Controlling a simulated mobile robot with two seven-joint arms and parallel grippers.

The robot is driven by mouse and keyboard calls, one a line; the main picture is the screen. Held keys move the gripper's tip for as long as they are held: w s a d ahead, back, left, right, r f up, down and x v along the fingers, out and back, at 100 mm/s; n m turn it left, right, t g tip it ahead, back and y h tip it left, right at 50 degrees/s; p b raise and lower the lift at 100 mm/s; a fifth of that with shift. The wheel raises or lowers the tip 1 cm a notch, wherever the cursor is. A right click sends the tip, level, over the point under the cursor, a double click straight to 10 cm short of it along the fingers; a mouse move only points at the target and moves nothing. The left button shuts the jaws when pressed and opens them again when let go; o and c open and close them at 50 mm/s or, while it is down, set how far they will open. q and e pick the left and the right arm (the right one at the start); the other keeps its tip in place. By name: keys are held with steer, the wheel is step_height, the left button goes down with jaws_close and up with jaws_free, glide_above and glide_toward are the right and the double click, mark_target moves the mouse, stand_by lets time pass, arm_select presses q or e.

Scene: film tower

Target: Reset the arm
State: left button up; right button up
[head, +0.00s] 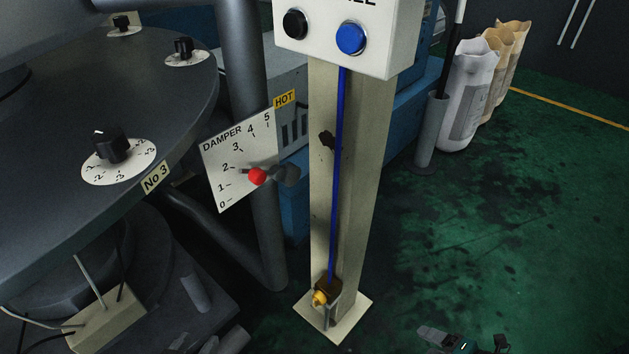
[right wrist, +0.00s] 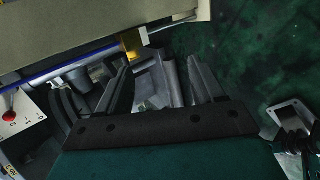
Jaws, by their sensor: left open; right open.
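My right gripper (right wrist: 162,82) shows in the right wrist view. Its two dark fingers stand apart with nothing clearly held between them. Grey shapes show in the gap behind them. The post (right wrist: 100,30) and its blue line run across the top of that view, beyond the fingers. My left gripper cannot be made out in either view.
The beige post (head: 372,150) stands on a square base plate (head: 352,312). Its top box has a black and a blue button (head: 351,38). A round dark machine (head: 60,190) with dials fills the left. Sacks (head: 470,95) stand back right. Green floor (head: 530,220) is open at right.

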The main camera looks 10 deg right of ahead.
steer(key=a+r+m+h, duration=0.1)
steer(key=a+r+m, duration=0.2)
steer(key=r+m, duration=0.25)
steer(key=w+a+r+m+h, duration=0.1)
steer(key=a+r+m, duration=0.2)
steer(key=r+m, duration=0.3)
steer(key=a+r+m+h, duration=0.1)
steer(key=a+r+m, duration=0.2)
steer(key=r+m, duration=0.3)
steer(key=w+a+r+m+t+y, duration=0.1)
steer(key=a+r+m+t, duration=0.3)
steer(key=a, duration=0.6)
arm_select(q)
steer(key=s+a+r+y+p, duration=0.1)
steer(key=a+r+p, duration=0.2)
steer(key=r+p, duration=0.8)
steer(key=p, duration=0.4)
steer(key=shift+a+r+p, duration=0.25)
steer(key=shift+r+p, duration=0.1)
arm_select(e)
steer(key=s+d+r+g+h, duration=0.1)
steer(key=d+r+g, duration=0.1)
steer(key=r, duration=0.8)
steer(key=shift+s+d, duration=0.3)
steer(key=shift+d, duration=0.6)
